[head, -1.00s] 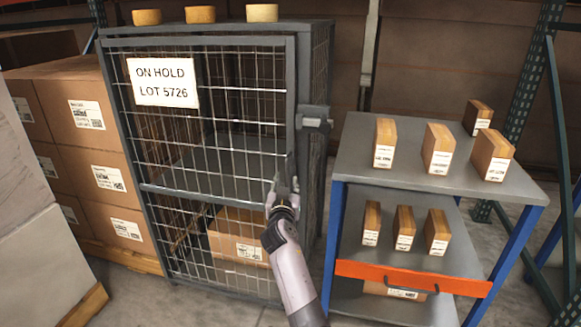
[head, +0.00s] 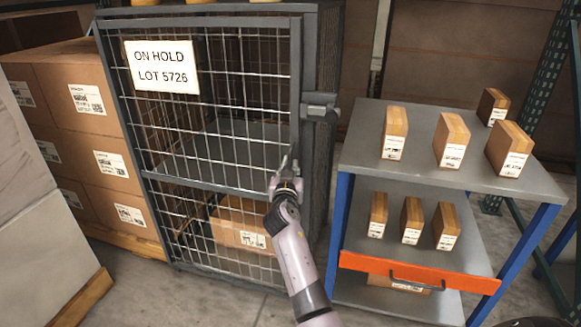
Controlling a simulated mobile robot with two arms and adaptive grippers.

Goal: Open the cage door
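The mesh cage door (head: 205,186) has a grey frame and a white sign (head: 161,67) reading "ON HOLD LOT 5726". It stands at or very near its frame; I cannot tell if there is a small gap. A grey latch block (head: 320,107) sits on the cage post to the right of the door's edge. My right gripper (head: 284,167) is at the door's right edge, below the latch block, with its fingers pointing up. The fingers are small and overlap the door edge, so their grip and any handle there are unclear. My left gripper is out of view.
A carton (head: 240,222) lies low inside the cage. Stacked cartons (head: 88,100) stand to the left. A blue-legged grey cart (head: 365,160) with several small boxes and an orange front bar (head: 420,272) stands close on the right. Some floor shows before the cage.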

